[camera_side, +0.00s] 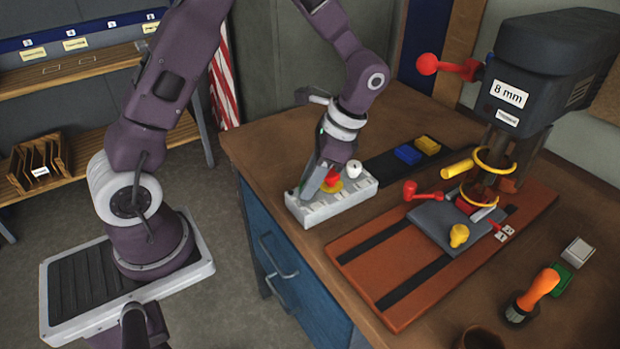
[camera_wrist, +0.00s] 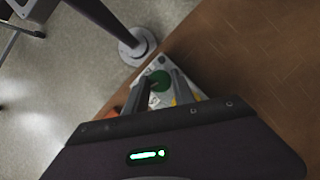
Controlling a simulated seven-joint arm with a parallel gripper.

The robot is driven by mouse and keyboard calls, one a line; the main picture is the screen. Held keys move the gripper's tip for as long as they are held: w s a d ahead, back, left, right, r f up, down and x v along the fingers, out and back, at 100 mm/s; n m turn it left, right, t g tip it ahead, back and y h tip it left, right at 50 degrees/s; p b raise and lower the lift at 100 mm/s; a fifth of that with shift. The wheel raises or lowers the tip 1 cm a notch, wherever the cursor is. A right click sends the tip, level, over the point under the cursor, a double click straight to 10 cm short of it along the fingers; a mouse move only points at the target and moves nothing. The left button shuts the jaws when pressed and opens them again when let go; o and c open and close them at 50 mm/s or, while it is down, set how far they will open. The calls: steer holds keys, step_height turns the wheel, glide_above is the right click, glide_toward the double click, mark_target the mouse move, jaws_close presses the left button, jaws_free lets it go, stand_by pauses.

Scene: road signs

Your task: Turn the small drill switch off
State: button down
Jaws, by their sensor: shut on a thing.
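A pale grey switch box (camera_side: 338,207) sits near the left edge of the bench in the side view. It bears a red button (camera_side: 332,179) on a yellow base and a white knob (camera_side: 354,168). My gripper (camera_side: 313,186) points down at the box's left part, just left of the red button. In the wrist view, a round green knob (camera_wrist: 160,78) shows between the two fingers of my gripper (camera_wrist: 162,90), which are shut on it. The box (camera_wrist: 143,82) shows only partly there. The green knob is hidden in the side view, and its switch position cannot be read.
The drill press (camera_side: 545,70) labelled 8 mm stands at the right, above a brown base plate (camera_side: 385,290) with a grey vise plate (camera_side: 432,225). A dark tray with blue (camera_side: 408,154) and yellow (camera_side: 427,145) blocks lies behind the box. An orange-handled brush (camera_side: 540,290) lies front right.

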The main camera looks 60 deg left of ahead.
steer(key=shift+d+m+y, duration=0.1)
steer(key=shift+m+y, duration=0.3)
steer(key=shift+m, duration=0.6)
steer(key=shift+t, duration=0.3)
steer(key=c, duration=1.1)
jaws_free()
steer(key=shift+r, duration=0.1)
steer(key=v, duration=0.7)
